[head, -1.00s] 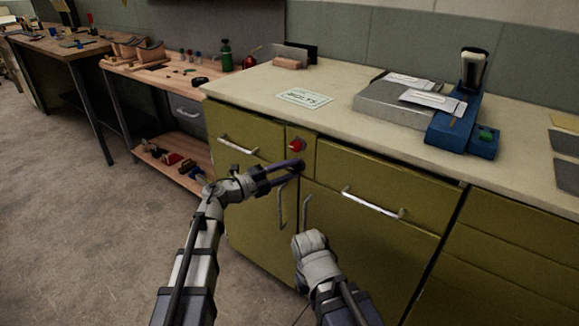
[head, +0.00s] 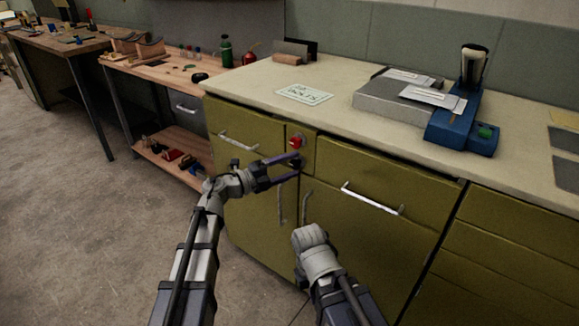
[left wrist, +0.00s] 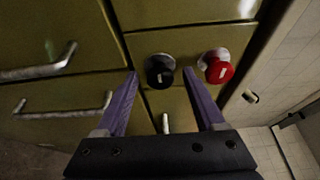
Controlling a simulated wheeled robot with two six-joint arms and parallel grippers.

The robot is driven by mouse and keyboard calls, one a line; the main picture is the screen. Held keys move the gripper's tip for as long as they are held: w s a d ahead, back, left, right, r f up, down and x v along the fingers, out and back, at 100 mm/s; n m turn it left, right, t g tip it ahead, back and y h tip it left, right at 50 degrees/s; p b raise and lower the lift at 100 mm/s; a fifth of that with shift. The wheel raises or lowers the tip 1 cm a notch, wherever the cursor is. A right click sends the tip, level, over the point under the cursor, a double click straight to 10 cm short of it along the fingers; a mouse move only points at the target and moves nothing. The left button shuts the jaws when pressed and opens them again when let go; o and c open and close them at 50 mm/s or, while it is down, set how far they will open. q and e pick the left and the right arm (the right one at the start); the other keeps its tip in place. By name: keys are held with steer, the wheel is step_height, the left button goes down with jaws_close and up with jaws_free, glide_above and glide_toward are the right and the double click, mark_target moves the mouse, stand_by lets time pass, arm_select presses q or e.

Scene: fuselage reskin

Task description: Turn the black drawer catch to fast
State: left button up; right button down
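The black drawer catch (head: 303,160) is a round knob on the narrow olive panel between the drawers, just below a red knob (head: 295,142). In the left wrist view the black catch (left wrist: 160,70) shows a short, pale, roughly upright mark, and the red knob (left wrist: 217,66) is to its right. My left gripper (head: 299,164) is open, its two purple fingers pointing at the panel. In the left wrist view the catch appears between the fingertips (left wrist: 160,78); I see no contact. My right arm's wrist shows low in the head view, but its fingers do not.
Drawer handles (head: 372,199) and upright door handles (head: 282,204) stick out nearby. The counter (head: 350,75) above holds a card, a grey box and a blue device. A wooden bench (head: 150,68) stands to the left. The floor at left is clear.

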arm_select(q)
steer(key=v, duration=0.7)
steer(key=shift+s+a, duration=0.3)
